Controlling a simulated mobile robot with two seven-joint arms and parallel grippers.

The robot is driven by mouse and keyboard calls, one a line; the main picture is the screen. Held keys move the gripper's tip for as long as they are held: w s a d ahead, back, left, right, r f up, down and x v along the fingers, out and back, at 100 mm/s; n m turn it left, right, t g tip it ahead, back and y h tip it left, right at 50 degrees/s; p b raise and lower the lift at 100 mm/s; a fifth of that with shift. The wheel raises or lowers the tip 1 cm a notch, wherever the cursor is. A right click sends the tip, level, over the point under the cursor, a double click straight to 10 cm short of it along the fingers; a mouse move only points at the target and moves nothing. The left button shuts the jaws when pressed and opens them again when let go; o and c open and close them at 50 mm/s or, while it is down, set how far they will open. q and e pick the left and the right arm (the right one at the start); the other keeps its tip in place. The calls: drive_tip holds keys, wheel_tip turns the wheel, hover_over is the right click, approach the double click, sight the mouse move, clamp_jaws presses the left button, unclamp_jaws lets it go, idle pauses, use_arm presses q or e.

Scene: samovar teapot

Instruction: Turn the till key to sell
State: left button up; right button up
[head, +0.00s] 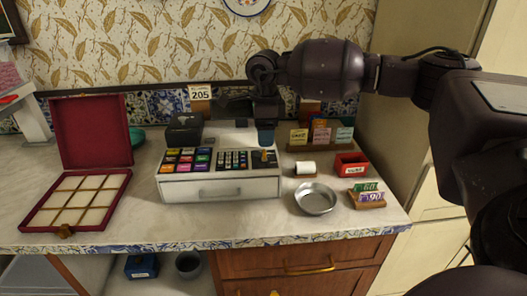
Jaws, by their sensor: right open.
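The white till (225,188) stands on the counter with colored buttons on its left and a dark keypad in the middle. A small orange piece, possibly the till key (265,156), shows at the right of its top panel; its setting is too small to read. My right gripper (266,118) points down above and behind that panel, seemingly apart from the key. It is open, though its fingers are dark and hard to make out. A dark blue-grey piece (265,137) shows just below it. My left gripper is not in view.
An open red box with compartments (80,190) stands at the left. A metal bowl (315,198), a paper roll (305,168), a red tray (351,164) and number tags (367,194) lie right of the till. A card rack (320,142) stands behind.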

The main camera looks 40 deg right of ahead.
sight(264, 151)
wheel_tip(264, 151, down, 4)
drive_tip(key=shift+f, duration=0.9)
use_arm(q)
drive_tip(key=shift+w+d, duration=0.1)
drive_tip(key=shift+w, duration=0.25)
use_arm(e)
drive_tip(key=c, duration=0.9)
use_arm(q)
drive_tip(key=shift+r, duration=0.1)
use_arm(e)
drive_tip(key=shift+r, duration=0.1)
